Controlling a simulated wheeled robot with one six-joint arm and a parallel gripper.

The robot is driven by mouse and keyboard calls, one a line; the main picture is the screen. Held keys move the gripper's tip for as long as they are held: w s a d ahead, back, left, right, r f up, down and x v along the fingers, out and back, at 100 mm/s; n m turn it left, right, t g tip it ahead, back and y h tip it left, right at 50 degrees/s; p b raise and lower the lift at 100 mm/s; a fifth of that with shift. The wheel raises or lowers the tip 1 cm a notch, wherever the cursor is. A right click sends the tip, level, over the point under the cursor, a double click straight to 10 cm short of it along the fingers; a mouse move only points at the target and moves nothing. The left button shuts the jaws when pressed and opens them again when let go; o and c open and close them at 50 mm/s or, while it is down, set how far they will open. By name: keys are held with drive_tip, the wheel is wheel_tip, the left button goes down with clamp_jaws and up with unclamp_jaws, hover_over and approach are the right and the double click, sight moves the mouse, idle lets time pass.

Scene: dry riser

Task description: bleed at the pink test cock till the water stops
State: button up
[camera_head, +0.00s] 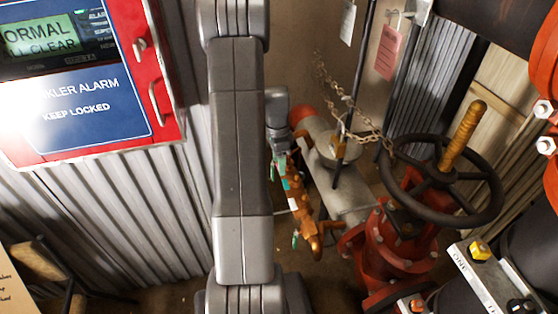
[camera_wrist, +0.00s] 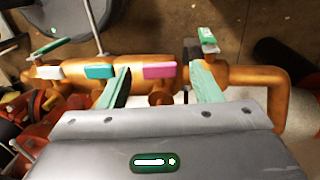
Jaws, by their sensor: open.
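The bronze valve assembly (camera_wrist: 235,78) runs across the wrist view, with small cocks along its body. A pink tag or handle (camera_wrist: 160,71) marks one cock near its middle. A teal one (camera_wrist: 99,72) and a white one (camera_wrist: 50,72) sit to its left. My gripper (camera_wrist: 161,68) is open, its two greenish fingers apart on either side of the pink piece; I cannot tell whether they touch anything. In the head view the bronze assembly (camera_head: 306,222) shows beside my arm, and the pink piece cannot be made out. No water is visible.
Green lever handles (camera_wrist: 208,38) stand at the assembly's ends. A red gate valve (camera_head: 390,245) with a black handwheel (camera_head: 437,178) stands to the right. A chain (camera_head: 345,110) with a padlock (camera_head: 339,134) hangs nearby. A red alarm panel (camera_head: 165,110) is at left.

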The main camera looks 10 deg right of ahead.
drive_tip(key=c, duration=1)
drive_tip(key=shift+s+f+t+b, duration=0.15)
drive_tip(key=shift+t+b, duration=0.35)
drive_tip(key=shift+b, duration=0.35)
drive_tip(key=shift+t+b, duration=0.4)
drive_tip(key=o, duration=1)
drive_tip(key=shift+r, duration=0.25)
wheel_tip(320, 180, up, 14)
drive_tip(key=p, duration=0.1)
drive_tip(key=shift+s+f+p, duration=0.15)
drive_tip(key=shift+p, duration=0.15)
